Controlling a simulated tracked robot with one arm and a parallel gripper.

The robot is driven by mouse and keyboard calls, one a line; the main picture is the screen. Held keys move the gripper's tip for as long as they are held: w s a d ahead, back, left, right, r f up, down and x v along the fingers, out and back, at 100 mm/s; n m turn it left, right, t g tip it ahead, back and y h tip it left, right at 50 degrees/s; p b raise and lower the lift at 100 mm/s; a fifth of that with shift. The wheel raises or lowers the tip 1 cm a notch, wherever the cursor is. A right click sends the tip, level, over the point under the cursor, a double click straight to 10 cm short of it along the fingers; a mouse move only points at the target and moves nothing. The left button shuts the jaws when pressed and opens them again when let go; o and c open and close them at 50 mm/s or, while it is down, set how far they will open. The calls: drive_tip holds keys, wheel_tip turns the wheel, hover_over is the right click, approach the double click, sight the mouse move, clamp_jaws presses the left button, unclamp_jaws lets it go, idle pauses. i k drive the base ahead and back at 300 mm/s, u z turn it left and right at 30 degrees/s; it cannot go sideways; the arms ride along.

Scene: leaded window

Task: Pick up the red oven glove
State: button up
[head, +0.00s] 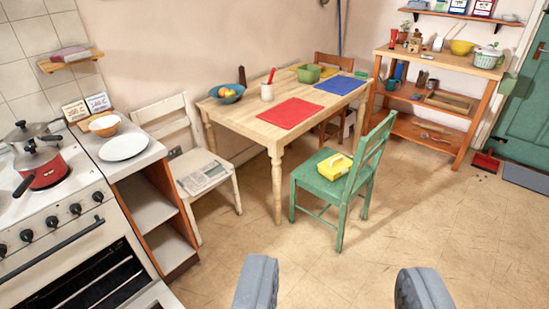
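I cannot make out a red oven glove for certain. A flat red mat (290,113) lies on the wooden table. A small reddish and grey folded thing (69,53) lies on the wall shelf above the stove side, too small to name. A red pot (41,166) with a dark lid stands on the stove. My gripper (338,286) is open and empty at the bottom of the view, its two grey fingers wide apart over bare floor.
The stove (75,250) and open cabinet fill the left. A shelf unit (432,135) stands back right. Right foreground floor is clear.

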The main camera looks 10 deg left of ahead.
sight(72, 54)
drive_tip(key=z, duration=0.2)
drive_tip(key=i, duration=1.45)
drive_tip(key=u, duration=0.25)
drive_tip(key=i, duration=1.5)
drive_tip(key=u, duration=0.9)
drive_tip(key=i, duration=1)
drive_tip(key=u, duration=0.45)
